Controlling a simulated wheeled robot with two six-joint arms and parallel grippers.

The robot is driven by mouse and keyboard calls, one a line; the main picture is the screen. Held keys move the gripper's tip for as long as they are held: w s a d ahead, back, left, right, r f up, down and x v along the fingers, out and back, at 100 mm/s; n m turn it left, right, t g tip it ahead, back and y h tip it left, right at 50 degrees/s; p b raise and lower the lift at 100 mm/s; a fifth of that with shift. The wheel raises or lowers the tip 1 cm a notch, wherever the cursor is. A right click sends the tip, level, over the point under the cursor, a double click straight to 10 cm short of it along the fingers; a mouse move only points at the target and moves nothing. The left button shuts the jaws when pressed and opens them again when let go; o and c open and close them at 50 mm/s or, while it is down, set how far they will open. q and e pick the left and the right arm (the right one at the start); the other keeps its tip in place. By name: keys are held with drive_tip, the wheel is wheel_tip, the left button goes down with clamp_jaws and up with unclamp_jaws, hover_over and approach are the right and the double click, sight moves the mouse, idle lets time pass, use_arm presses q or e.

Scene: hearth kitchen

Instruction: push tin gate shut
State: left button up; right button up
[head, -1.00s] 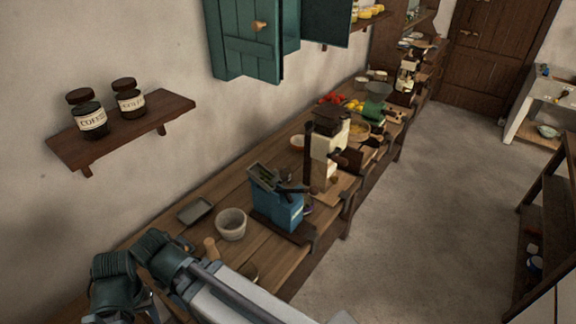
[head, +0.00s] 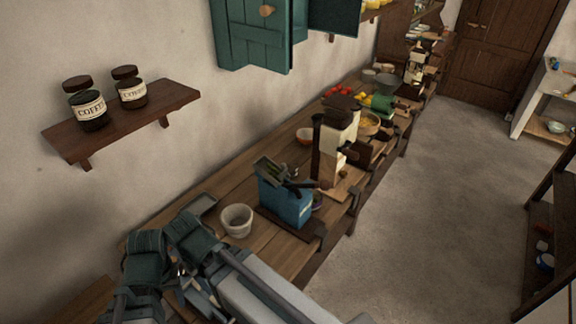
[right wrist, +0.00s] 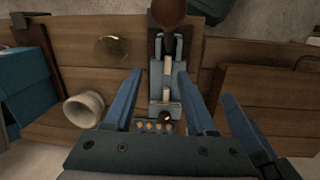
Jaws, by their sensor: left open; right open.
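I cannot surely make out the tin gate. A blue box-like tin (head: 286,203) with a tilted grey top piece (head: 270,172) stands on the bench; its blue side also shows in the right wrist view (right wrist: 24,82). A narrow grey metal piece (right wrist: 165,85) with pale strips lies between my right gripper's fingers in the right wrist view. My right gripper (right wrist: 160,72) is open there; contact cannot be told. My left gripper (head: 190,285) is open at the near end of the bench, partly hidden by my arm links.
A pale cup (head: 236,220) stands left of the blue tin. A cream and brown device (head: 337,145) stands behind it. A shelf (head: 125,120) with two coffee jars is on the wall. Teal cupboard doors (head: 250,35) hang above. The floor (head: 440,200) on the right is clear.

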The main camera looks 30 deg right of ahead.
wheel_tip(320, 180, down, 6)
drive_tip(key=r+b, duration=0.1)
drive_tip(key=b, duration=0.4)
drive_tip(key=m+t+h+b, duration=1)
drive_tip(key=m+h+b, duration=0.3)
drive_tip(key=h+b, duration=0.1)
approach(283, 170)
drive_tip(key=r, duration=0.2)
drive_tip(key=x, duration=1.3)
drive_tip(key=shift+w+d+f, duration=0.15)
drive_tip(key=shift+w+d, duration=0.05)
drive_tip(key=shift+w, duration=0.1)
clamp_jaws()
